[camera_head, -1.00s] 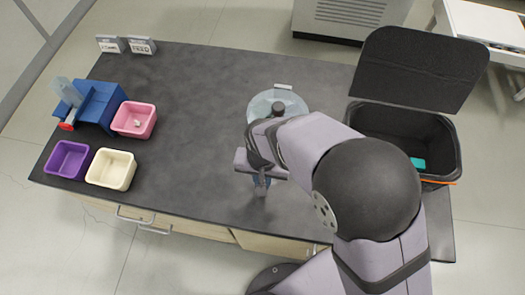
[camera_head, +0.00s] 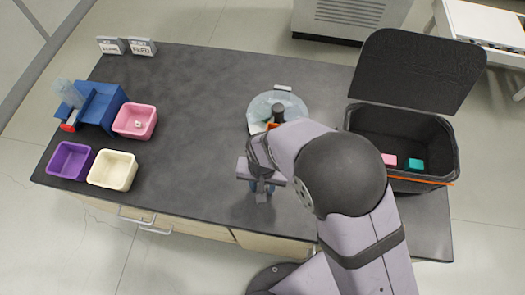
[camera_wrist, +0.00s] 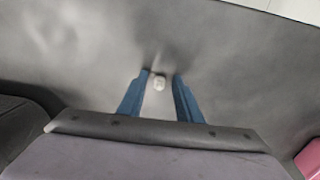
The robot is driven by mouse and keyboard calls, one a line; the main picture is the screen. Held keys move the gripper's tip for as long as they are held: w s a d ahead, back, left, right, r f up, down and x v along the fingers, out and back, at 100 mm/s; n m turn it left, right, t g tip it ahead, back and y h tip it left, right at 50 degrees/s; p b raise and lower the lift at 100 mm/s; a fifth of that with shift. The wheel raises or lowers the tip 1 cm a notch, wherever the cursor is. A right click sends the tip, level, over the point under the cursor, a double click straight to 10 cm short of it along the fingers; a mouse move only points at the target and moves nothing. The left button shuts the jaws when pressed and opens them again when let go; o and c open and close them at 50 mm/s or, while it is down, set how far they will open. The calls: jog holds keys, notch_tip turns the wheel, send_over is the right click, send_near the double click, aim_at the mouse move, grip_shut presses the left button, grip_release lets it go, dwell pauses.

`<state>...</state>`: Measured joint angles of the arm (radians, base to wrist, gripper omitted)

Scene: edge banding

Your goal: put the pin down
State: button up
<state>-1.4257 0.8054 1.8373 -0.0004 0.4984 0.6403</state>
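The pin looks like a small pale piece (camera_wrist: 159,83) near the fingertips in the wrist view. My gripper (camera_wrist: 161,76) has two blue fingers standing apart on either side of it, with a gap visible on the right. The pin appears to be at the dark tabletop, though the contact is hard to see. In the head view my gripper (camera_head: 262,188) is low over the front middle of the table (camera_head: 190,140), its fingers apart. I cannot make out the pin there.
A round translucent plate (camera_head: 291,103) lies behind my gripper. Pink (camera_head: 134,132), purple (camera_head: 58,174) and cream (camera_head: 101,183) bins and a blue fixture (camera_head: 93,117) are at left. An open black bin (camera_head: 440,173) holds pink and teal pieces at right. The table's middle-left is clear.

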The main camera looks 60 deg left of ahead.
jog(key=shift+r, duration=0.1)
notch_tip(320, 180, up, 12)
jog(key=b, duration=0.3)
dwell(0.6)
jog(key=shift+r, duration=0.1)
jog(key=w+d+r+m, duration=0.1)
jog(key=w+d+m, duration=0.3)
jog(key=w+d, duration=1.3)
jog(key=s+d+m, duration=0.1)
jog(key=d+m, duration=0.4)
jog(key=d, duration=1.9)
jog(key=shift+f, duration=0.2)
jog(key=shift+o, duration=0.4)
